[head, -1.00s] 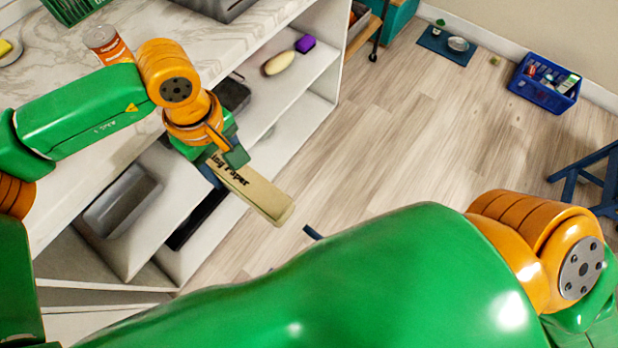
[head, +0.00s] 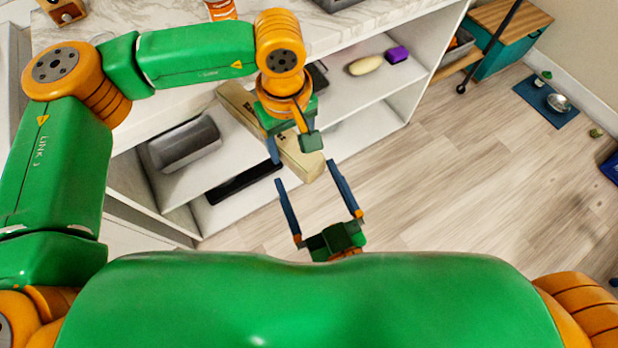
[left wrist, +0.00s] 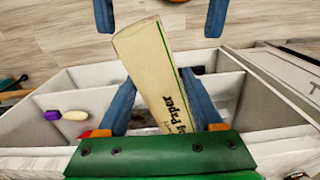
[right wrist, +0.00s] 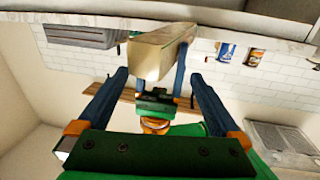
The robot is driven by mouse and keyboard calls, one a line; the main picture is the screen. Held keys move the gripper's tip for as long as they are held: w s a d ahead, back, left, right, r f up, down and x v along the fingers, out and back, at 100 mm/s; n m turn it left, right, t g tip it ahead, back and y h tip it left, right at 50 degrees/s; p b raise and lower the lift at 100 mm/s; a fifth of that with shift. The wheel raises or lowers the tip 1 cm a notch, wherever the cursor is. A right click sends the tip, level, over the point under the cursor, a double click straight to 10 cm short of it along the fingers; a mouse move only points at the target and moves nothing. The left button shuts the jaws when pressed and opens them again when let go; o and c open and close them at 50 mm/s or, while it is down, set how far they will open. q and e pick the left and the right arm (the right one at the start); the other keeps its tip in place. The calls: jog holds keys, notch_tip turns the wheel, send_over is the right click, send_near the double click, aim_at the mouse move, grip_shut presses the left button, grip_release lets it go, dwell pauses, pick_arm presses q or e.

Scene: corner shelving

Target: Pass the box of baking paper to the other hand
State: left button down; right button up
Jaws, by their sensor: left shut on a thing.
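The box of baking paper (head: 304,160) is long and beige, with dark lettering that shows in the left wrist view (left wrist: 150,62). My left gripper (head: 290,148) is shut on it, and the box slants, with its near end pointing toward my body. My right gripper (head: 305,172) is open around the space at that near end, with a finger to each side. In the right wrist view (right wrist: 158,75) the box end (right wrist: 152,58) appears above and between the open fingers. I cannot tell whether they touch it.
White shelving (head: 385,118) with a marble top stands behind the box. It holds a grey bin (head: 185,145), a black tray (head: 240,185), a pale oval object (head: 365,66) and a purple item (head: 398,54).

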pick_arm(q)
jog(key=shift+s+d, duration=0.25)
jog(key=shift+s, duration=0.05)
pick_arm(e)
jog(key=shift+w+r, duration=0.1)
jog(key=shift+c, duration=0.2)
